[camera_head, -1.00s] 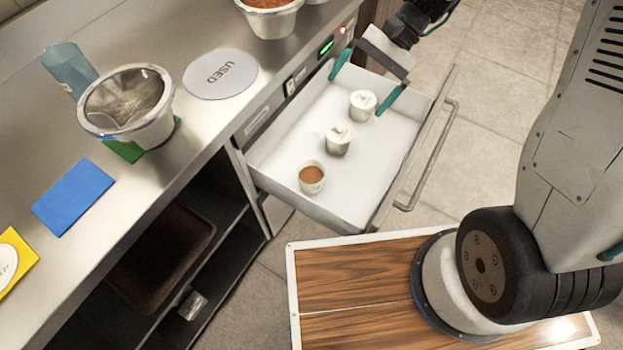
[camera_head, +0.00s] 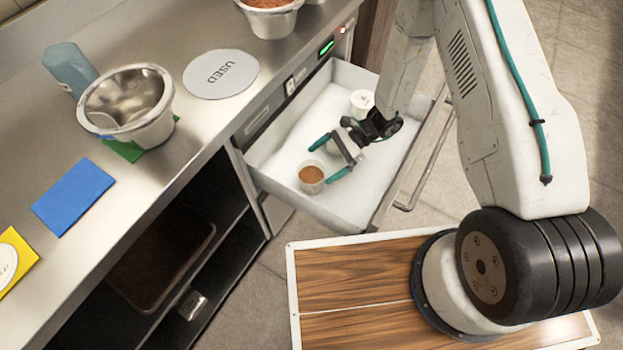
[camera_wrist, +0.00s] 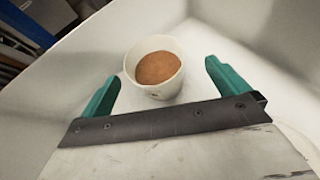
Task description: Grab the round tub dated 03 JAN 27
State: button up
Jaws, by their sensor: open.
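An open drawer (camera_head: 312,108) holds small round white tubs. The nearest tub (camera_head: 311,177), open-topped with orange-brown contents, also shows upright in the wrist view (camera_wrist: 155,68). A small dark mark is on its side, too small to read as a date. A lidded white tub (camera_head: 361,101) stands toward the drawer's back. The tub between them is mostly hidden by my gripper. My gripper (camera_head: 322,163), with teal fingers, is open and empty, low in the drawer beside the nearest tub. In the wrist view that tub appears ahead, between the fingers' lines; contact cannot be told.
The drawer walls stand close around my gripper. On the steel counter are a metal bowl (camera_head: 127,105), a round USED mat (camera_head: 221,74), a blue mat (camera_head: 73,196), a blue clear container (camera_head: 69,67) and a bowl of orange food (camera_head: 268,17).

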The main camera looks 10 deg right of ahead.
aim_at(300, 182)
jog(key=x, duration=0.2)
jog(key=s+x, duration=0.1)
jog(key=x, duration=0.2)
jog(key=shift+a, duration=0.1)
jog(key=c, duration=1.3)
